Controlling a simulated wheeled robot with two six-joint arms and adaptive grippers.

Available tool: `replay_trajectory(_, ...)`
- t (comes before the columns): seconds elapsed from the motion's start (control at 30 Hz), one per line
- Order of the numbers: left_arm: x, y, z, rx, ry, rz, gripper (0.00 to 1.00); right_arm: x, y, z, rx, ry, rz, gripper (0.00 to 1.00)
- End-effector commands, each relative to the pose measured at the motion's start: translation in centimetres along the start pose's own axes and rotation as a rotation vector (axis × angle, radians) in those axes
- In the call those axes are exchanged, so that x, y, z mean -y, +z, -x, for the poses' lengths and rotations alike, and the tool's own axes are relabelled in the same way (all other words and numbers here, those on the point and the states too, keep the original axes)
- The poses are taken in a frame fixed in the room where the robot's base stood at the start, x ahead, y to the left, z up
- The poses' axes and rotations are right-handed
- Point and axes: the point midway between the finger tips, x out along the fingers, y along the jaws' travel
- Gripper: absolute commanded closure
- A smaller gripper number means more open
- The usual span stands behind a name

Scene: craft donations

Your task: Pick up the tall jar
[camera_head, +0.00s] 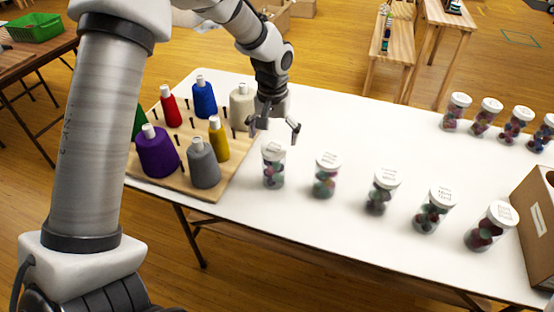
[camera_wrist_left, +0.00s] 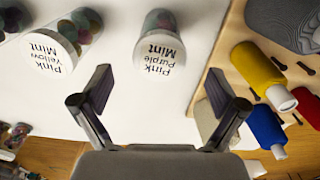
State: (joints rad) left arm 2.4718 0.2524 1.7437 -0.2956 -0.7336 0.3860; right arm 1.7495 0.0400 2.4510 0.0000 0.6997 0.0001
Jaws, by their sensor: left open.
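Several clear jars with white lids and coloured contents stand upright in a front row on the white table. The leftmost jar (camera_head: 273,172) stands just in front of and below my left gripper (camera_head: 274,128). In the left wrist view its lid reads "Pink Purple Mint" (camera_wrist_left: 160,52), ahead of my open, empty fingers (camera_wrist_left: 160,88). Its neighbour (camera_head: 325,178) reads "Pink Yellow Mint" in the left wrist view (camera_wrist_left: 55,48). The other front jars (camera_head: 382,193) continue to the right. I cannot tell for sure which jar is the tall one. My right gripper is not in view.
A wooden board (camera_head: 217,187) with pegs and coloured thread cones stands left of the jars, close to the leftmost one. More jars (camera_head: 487,118) stand at the back right. A cardboard box (camera_head: 537,215) is at the right end. The table's middle is clear.

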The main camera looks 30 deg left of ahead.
Motion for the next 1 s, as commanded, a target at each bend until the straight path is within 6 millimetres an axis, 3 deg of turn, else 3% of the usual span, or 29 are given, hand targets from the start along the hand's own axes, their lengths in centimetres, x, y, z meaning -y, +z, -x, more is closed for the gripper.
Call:
replay_trajectory(0.23,0.2,-0.1,-4.3,0.003,-0.002,-0.002,0.03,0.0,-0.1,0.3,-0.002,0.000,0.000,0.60)
replay_trajectory(0.5,0.1,-0.1,-5.0,0.000,-0.001,-0.002,0.03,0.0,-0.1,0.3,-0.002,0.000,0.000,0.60)
replay_trajectory(0.73,0.1,-0.1,-5.0,0.001,-0.001,-0.002,0.85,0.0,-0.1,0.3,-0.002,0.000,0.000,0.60)
replay_trajectory(0.77,0.1,-0.1,-5.0,0.001,-0.001,-0.002,0.89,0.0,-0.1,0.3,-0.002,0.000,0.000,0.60)
replay_trajectory(1.0,0.1,-0.1,-5.0,0.002,-0.001,-0.001,0.90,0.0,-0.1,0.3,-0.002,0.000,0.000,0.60)
